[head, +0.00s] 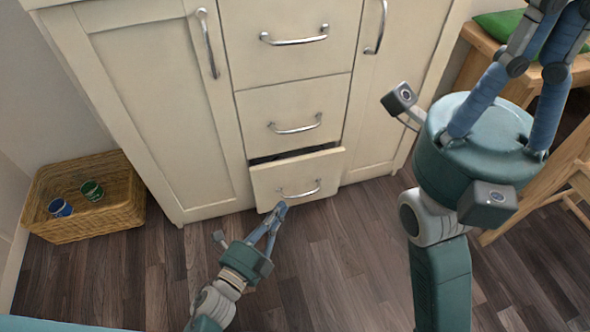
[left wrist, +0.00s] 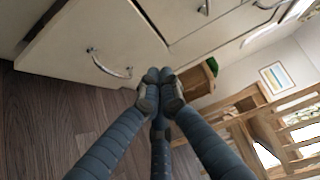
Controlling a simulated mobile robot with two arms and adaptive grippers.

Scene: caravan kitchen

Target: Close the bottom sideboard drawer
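The bottom sideboard drawer (head: 265,180) is pulled partly out, with a dark gap above its cream front. Its curved metal handle (head: 300,191) also shows in the left wrist view (left wrist: 108,68). My left gripper (head: 279,209) is at the lower edge of the drawer front, just left of the handle's middle. In the left wrist view its fingertips (left wrist: 160,82) are together with nothing between them, overlapping the drawer front's edge; I cannot tell whether they touch it. My right gripper (head: 540,50) is raised at the upper right, its fingertips near the frame edge.
The upper drawers (head: 295,85) and side doors (head: 160,110) of the sideboard are shut. A wicker basket (head: 110,215) with two cups stands at the left. A wooden chair (head: 560,180) is at the right. The floor in front is clear.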

